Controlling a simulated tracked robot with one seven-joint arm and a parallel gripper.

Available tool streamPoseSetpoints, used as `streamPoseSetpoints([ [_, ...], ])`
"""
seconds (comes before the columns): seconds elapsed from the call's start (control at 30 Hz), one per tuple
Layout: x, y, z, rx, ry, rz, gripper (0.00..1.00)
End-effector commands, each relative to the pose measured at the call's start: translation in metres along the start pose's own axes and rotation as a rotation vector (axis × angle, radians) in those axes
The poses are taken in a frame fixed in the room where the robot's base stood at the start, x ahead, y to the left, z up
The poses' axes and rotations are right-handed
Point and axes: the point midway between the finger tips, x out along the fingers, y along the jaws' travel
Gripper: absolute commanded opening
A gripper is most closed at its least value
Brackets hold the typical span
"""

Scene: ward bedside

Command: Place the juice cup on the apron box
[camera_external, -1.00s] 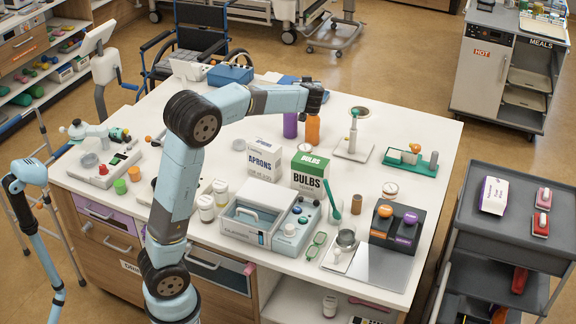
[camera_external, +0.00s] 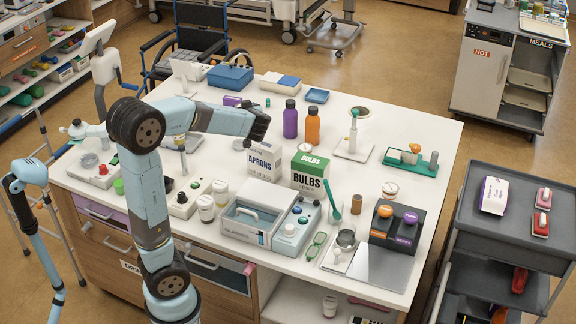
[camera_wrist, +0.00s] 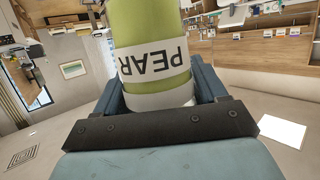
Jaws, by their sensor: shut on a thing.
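My gripper (camera_external: 261,125) is shut on a light-green juice cup (camera_wrist: 152,45) in the wrist view. The cup has a white label reading "PEAR", upside down in that view, and sits between the two fingers. In the external view I cannot make out the cup; the gripper seems to hide it. The apron box (camera_external: 264,161), a white carton marked "APRONS", stands upright on the white table. My gripper appears just above and behind it in the picture, apart from it; the exact height is unclear.
The "BULBS" carton (camera_external: 310,172) stands right beside the apron box. Purple (camera_external: 290,120) and orange (camera_external: 312,127) bottles stand behind. A clear-lidded case (camera_external: 252,222) and white jars (camera_external: 206,208) are in front. The white table (camera_external: 345,95) has free room at the back.

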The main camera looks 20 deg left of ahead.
Motion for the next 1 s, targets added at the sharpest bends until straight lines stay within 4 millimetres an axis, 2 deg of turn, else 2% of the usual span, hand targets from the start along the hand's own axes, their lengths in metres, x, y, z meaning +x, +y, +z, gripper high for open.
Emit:
streamPoseSetpoints([
  [0.1, 0.005, 0.0, 0.015, 0.002, 0.0, -0.001, 0.34],
  [0.27, 0.013, 0.005, 0.023, 0.001, 0.0, -0.001, 0.34],
  [0.83, 0.087, 0.057, 0.039, 0.002, 0.001, -0.002, 0.34],
  [1.0, 0.107, 0.069, 0.057, 0.004, 0.001, -0.001, 0.34],
])
